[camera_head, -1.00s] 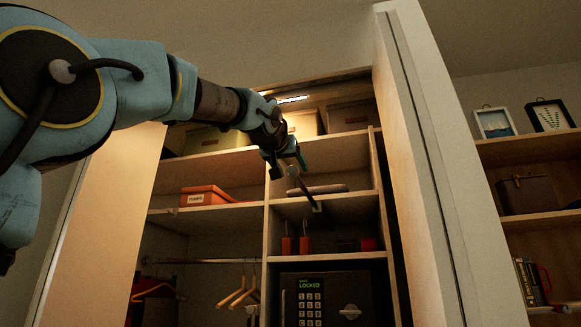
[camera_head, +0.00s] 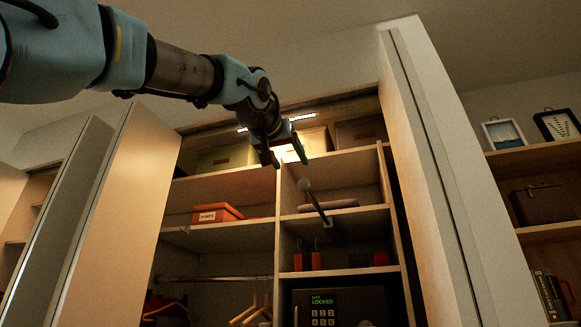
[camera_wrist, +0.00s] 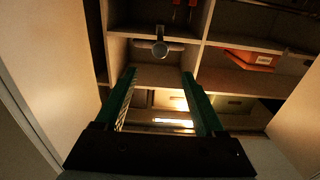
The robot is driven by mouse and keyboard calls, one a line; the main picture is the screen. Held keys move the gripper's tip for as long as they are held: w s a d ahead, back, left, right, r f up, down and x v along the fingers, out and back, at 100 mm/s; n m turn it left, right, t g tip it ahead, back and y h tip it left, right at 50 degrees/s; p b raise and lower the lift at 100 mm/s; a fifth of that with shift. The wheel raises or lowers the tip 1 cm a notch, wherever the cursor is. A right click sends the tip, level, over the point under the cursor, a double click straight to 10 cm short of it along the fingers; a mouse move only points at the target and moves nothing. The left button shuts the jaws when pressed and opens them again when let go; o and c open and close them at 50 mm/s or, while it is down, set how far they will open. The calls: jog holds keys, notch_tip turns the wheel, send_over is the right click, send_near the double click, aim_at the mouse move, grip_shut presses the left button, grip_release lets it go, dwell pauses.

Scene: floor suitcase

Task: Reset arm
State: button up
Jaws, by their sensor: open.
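My gripper (camera_head: 286,158) is open and empty, raised in front of the upper part of an open closet. Its two fingers point downward in the head view. In the wrist view the gripper (camera_wrist: 160,90) shows its two green fingers spread wide with nothing between the tips. A grey rod with a round knob (camera_head: 304,185) sticks out from the closet just below and right of the fingers, and looks apart from them. The knob also shows in the wrist view (camera_wrist: 160,48).
Open closet doors stand left (camera_head: 125,215) and right (camera_head: 425,170). Shelves hold an orange shoe box (camera_head: 216,213), a folded item (camera_head: 332,205) and storage boxes at the top. A locked safe (camera_head: 340,305) is below. Another shelf unit (camera_head: 535,158) stands at right.

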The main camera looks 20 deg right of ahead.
dwell(0.5)
jog(key=w+a+f+n+g+y, duration=0.1)
jog(key=w+a+f+y, duration=0.35)
jog(key=f, duration=0.85)
jog(key=w+a+f+n+g+y, duration=0.15)
jog(key=w+f, duration=0.55)
jog(key=f, duration=0.7)
jog(key=w+a+f+n+g+y, duration=0.1)
jog(key=w+a+f+g+y, duration=0.3)
jog(key=f, duration=0.9)
jog(key=s+a+f+n+g+y, duration=0.1)
jog(key=a+f, duration=0.5)
jog(key=f, duration=0.4)
jog(key=s+a+f+n+g, duration=0.1)
jog(key=s+a+f, duration=0.1)
jog(key=a+f, duration=0.6)
jog(key=s+a+f+n+g+y, duration=0.1)
jog(key=s+a+f+g, duration=0.1)
jog(key=s+a+f, duration=0.35)
jog(key=s+a+f+n+g, duration=0.1)
jog(key=s+a+f, duration=0.1)
jog(key=s+f, duration=0.55)
notch_tip(320, 180, up, 13)
jog(key=w+p, duration=0.1)
jog(key=p, duration=1.4)
jog(key=shift+d+r, duration=0.15)
jog(key=shift+d, duration=0.15)
jog(key=shift+w, duration=0.1)
